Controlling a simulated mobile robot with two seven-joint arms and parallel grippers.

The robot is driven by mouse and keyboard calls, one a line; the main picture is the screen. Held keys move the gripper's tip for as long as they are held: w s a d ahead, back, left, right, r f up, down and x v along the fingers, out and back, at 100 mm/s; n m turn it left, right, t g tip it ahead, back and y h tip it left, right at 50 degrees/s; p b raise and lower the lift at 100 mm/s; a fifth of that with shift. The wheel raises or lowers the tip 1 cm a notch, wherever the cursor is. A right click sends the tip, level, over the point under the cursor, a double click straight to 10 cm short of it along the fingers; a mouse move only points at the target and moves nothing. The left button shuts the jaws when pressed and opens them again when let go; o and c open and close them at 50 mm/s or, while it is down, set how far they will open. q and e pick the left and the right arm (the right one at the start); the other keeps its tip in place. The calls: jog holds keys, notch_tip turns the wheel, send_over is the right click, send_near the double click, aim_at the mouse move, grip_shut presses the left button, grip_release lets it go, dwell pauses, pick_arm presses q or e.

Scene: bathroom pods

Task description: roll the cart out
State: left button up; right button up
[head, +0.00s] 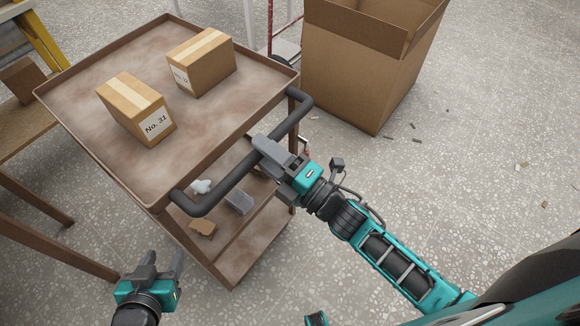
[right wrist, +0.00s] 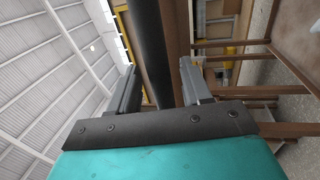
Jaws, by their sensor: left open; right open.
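The cart (head: 95,122) is a brown two-level trolley on the left of the head view. Its dark handle (head: 232,178) runs along the side nearest me. My right gripper (head: 272,148) is open at the handle, toward its far end. In the right wrist view the handle bar (right wrist: 152,50) passes between the two open fingers (right wrist: 160,88), with gaps visible beside it. My left gripper (head: 158,268) is open and empty, low at the left, apart from the cart and below the handle's near end. The cart's wheels are not visible.
Two cardboard boxes lie on the cart top, one labelled No. 31 (head: 137,108) and another (head: 202,62). Small items lie on the lower shelf (head: 240,255). A large open carton (head: 362,70) stands right of the cart. A wooden table (head: 35,135) is at left. Speckled floor at right is mostly clear.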

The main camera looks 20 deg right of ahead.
jog(key=v, duration=1.2)
jog(key=shift+b, duration=0.4)
jog(key=shift+w, duration=0.1)
